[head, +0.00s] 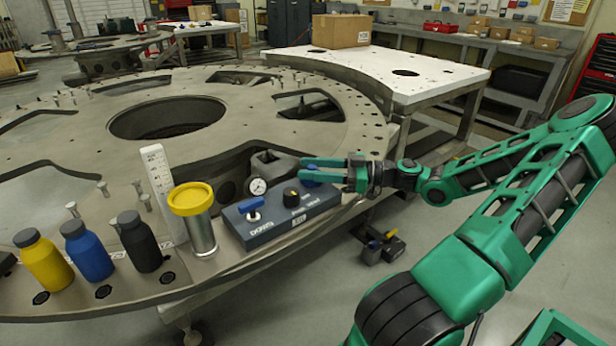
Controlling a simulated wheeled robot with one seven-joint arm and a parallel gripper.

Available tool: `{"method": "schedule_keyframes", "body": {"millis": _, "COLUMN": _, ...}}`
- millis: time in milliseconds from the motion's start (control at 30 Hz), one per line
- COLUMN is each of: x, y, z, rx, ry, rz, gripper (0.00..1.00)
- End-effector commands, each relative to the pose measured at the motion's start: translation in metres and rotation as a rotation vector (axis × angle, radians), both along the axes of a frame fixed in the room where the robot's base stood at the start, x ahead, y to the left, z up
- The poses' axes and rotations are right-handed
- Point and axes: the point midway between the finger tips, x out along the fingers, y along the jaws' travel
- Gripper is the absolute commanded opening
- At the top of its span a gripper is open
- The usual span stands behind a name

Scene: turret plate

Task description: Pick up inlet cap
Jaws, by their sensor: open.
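No part is clearly marked as the inlet cap. A wide yellow cap (191,198) sits on top of an upright metal cylinder (202,236) at the plate's near edge. A dark blue-grey control box (292,217) stands right of it, with a gauge (257,187), a blue handle (250,206) and a black knob (291,197). My green gripper (311,170) is open just above the box's far right end. Blue shows at its fingertips; I cannot tell whether this is finger or a part on the box. The yellow cap is well left of my gripper.
Yellow (44,262), blue (88,252) and black (139,243) bottles stand left on the turret plate (230,262). A white upright scale (160,185) is behind the cylinder. A dark grey block (272,165) lies close left of my gripper.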

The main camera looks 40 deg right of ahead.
Motion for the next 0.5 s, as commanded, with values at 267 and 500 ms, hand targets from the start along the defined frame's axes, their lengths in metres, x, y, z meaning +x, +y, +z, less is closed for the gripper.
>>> {"method": "schedule_keyframes", "body": {"millis": 267, "x": -0.0001, "y": 0.0001, "z": 0.0001, "rx": 0.000, "ry": 0.000, "rz": 0.001, "gripper": 0.11}}
{"method": "schedule_keyframes", "body": {"millis": 500, "x": 0.0001, "y": 0.0005, "z": 0.0000, "rx": 0.000, "ry": 0.000, "rz": 0.001, "gripper": 0.00}}
